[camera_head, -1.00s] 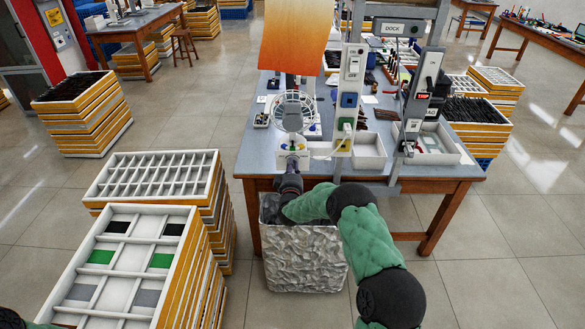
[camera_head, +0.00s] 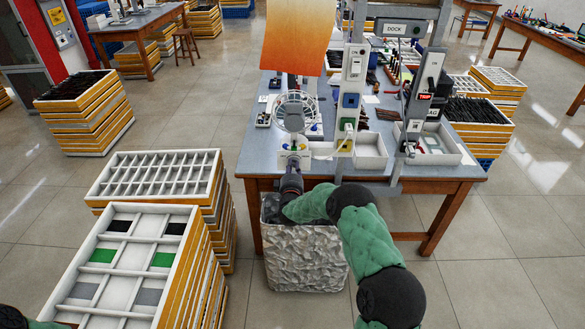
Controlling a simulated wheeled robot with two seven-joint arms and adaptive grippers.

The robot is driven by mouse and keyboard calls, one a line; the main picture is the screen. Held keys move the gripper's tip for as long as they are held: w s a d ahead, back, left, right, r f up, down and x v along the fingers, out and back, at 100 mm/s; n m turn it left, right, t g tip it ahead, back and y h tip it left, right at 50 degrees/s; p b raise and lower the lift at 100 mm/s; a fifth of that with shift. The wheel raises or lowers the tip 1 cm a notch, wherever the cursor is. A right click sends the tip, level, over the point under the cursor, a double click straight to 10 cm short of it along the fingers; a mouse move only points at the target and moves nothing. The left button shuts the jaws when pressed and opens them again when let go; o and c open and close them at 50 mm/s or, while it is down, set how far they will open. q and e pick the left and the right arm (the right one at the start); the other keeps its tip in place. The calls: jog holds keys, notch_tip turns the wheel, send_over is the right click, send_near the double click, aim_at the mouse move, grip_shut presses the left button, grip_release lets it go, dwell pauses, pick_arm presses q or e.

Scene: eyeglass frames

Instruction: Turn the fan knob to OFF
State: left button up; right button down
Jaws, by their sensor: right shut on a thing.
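A small fan with a round wire cage (camera_head: 295,111) stands at the front left of the workbench (camera_head: 250,150). Its pale base (camera_head: 301,156) faces me below the cage, with small coloured parts on it. My right gripper (camera_head: 293,164) reaches up to the front of the fan base and is shut on the fan knob, which the fingers mostly hide. The knob's setting is too small to read. My left gripper is out of view; only a bit of my left arm shows at the lower left corner.
Right of the fan stand upright posts with switch boxes (camera_head: 354,62) and a white bin (camera_head: 370,151). An orange sheet (camera_head: 296,38) hangs behind the fan. A crumpled-looking grey bin (camera_head: 305,258) stands below my right forearm. Stacked trays (camera_head: 150,175) fill the left floor.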

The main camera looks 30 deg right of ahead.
jog(key=c, duration=1.1)
grip_release()
jog(key=v, duration=1.2)
